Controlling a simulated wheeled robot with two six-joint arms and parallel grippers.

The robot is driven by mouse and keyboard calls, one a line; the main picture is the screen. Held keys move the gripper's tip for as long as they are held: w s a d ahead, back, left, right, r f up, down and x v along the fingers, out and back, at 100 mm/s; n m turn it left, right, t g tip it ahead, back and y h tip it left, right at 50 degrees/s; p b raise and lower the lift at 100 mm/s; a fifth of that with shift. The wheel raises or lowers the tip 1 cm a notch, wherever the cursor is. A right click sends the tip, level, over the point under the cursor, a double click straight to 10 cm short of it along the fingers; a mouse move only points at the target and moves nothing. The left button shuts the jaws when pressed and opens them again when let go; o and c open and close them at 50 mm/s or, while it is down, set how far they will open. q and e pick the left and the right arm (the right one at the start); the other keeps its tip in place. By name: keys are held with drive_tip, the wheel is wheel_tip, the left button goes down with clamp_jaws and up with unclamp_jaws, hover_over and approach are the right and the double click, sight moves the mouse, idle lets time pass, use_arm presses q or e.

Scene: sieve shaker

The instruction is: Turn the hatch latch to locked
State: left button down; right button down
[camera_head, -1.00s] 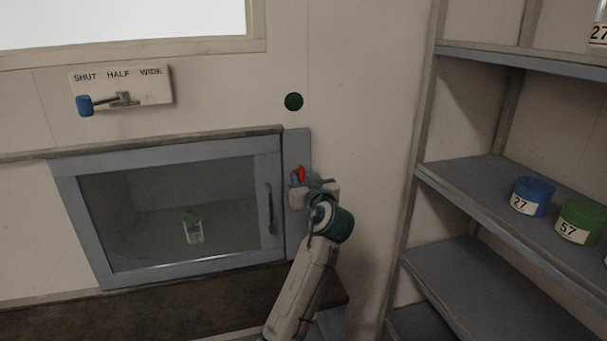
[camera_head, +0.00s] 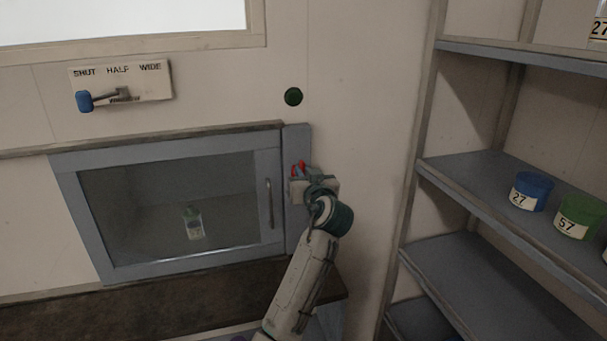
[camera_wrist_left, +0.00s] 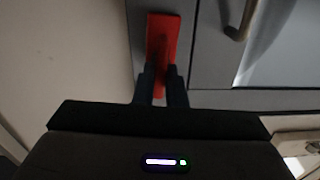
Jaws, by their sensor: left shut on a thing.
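The hatch (camera_head: 60,185) is a grey-framed glass door in the wall, closed, with a bar handle (camera_head: 269,204) on its right side. The red latch (camera_head: 301,167) sits on the grey strip to the right of the door, partly hidden by my gripper in the head view. In the left wrist view the latch (camera_wrist_left: 162,45) is a red bar, nearly upright in that picture, between my fingers at its near end. My left gripper (camera_head: 298,180) is shut on it; it also shows in the left wrist view (camera_wrist_left: 160,88). My right gripper is in neither view.
A small bottle (camera_head: 194,223) stands behind the glass. A SHUT/HALF/WIDE plate (camera_head: 150,88) with a blue-knobbed lever (camera_head: 85,101) is above left. Shelves with a blue jar (camera_head: 531,192) and a green jar (camera_head: 577,217) stand right.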

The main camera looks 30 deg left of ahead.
use_arm(q)
drive_tip(key=m+p, duration=0.1)
drive_tip(key=m, duration=0.3)
drive_tip(key=shift+w+r, duration=0.1)
drive_tip(key=m+p, duration=0.2)
drive_tip(key=m, duration=0.2)
drive_tip(key=shift+d+m, duration=0.1)
drive_tip(key=shift+m, duration=0.3)
drive_tip(key=shift+w+d+f+m+p, duration=0.1)
drive_tip(key=shift+f+m+p, duration=0.05)
drive_tip(key=shift+m+p, duration=1.6)
drive_tip(key=shift+w+f+m+p, duration=0.15)
drive_tip(key=shift+m+p, duration=0.9)
drive_tip(key=shift+m, duration=1.3)
drive_tip(key=shift+s, duration=0.1)
drive_tip(key=c, duration=1.5)
unclamp_jaws()
drive_tip(key=shift+f, duration=0.1)
